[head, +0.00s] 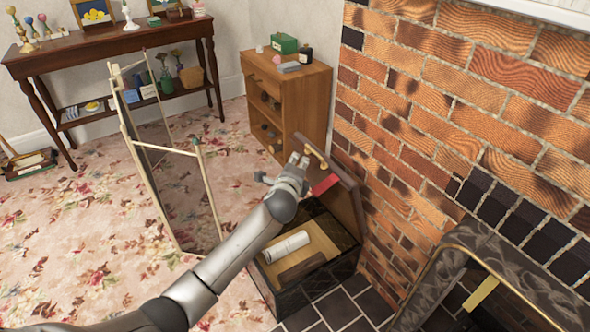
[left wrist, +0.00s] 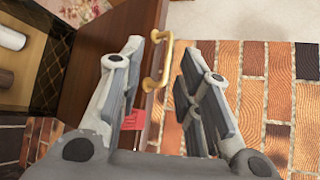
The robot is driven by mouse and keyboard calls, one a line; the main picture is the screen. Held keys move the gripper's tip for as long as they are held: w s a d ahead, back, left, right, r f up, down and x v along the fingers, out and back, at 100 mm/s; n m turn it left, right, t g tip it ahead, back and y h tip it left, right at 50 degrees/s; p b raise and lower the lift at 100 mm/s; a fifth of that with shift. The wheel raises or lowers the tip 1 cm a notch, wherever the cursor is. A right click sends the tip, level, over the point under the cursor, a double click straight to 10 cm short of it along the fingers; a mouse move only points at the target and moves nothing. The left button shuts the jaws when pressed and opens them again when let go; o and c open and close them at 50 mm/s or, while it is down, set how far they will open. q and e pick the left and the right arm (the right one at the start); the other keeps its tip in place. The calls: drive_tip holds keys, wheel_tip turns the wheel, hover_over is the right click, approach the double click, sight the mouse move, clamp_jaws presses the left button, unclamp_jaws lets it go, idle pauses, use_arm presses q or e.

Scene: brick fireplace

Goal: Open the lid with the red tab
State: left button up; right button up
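The box (head: 268,280) stands on dark tiles against the brick wall. Its brown lid (head: 343,200) is raised and tilted up near the wall. A red tab (head: 325,184) is on the lid's edge, and it also shows in the left wrist view (left wrist: 134,120). A brass handle (head: 317,153) sits on the lid. My left gripper (head: 299,160) is at the lid's upper edge. In the left wrist view its fingers (left wrist: 163,58) are apart, with the brass handle (left wrist: 149,84) in the gap. I cannot tell whether they touch it. My right gripper is out of view.
A white roll (head: 286,246) and a dark log (head: 301,267) lie inside the box. A wooden cabinet (head: 304,99) stands behind it, a fire screen (head: 180,200) to the left, and a fireplace surround (head: 460,262) to the right.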

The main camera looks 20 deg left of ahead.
use_arm(q)
drive_tip(key=shift+v, duration=0.95)
drive_tip(key=shift+d, duration=0.1)
drive_tip(key=s+f+n+g, duration=0.3)
drive_tip(key=s+f+n, duration=0.2)
drive_tip(key=s+f, duration=0.65)
drive_tip(key=s+f+n+g, duration=0.35)
drive_tip(key=s+f, duration=0.45)
drive_tip(key=f, duration=0.7)
drive_tip(key=s+a+f+n+g+h, duration=0.1)
drive_tip(key=s+f+n+g, duration=0.15)
drive_tip(key=s+f, duration=0.35)
drive_tip(key=s+f+n+g, duration=0.1)
drive_tip(key=s+f+n, duration=0.25)
drive_tip(key=s, duration=0.55)
drive_tip(key=s+f+n+g+h, duration=0.15)
drive_tip(key=s+f+n, duration=0.3)
drive_tip(key=s, duration=0.85)
drive_tip(key=s+a+r+m+g+p, duration=0.1)
drive_tip(key=s+a+r+p, duration=0.1)
drive_tip(key=s+p, duration=1.2)
drive_tip(key=shift+a+g+y+p, duration=0.25)
drive_tip(key=shift+g+y+p, duration=0.1)
drive_tip(key=shift+p, duration=0.2)
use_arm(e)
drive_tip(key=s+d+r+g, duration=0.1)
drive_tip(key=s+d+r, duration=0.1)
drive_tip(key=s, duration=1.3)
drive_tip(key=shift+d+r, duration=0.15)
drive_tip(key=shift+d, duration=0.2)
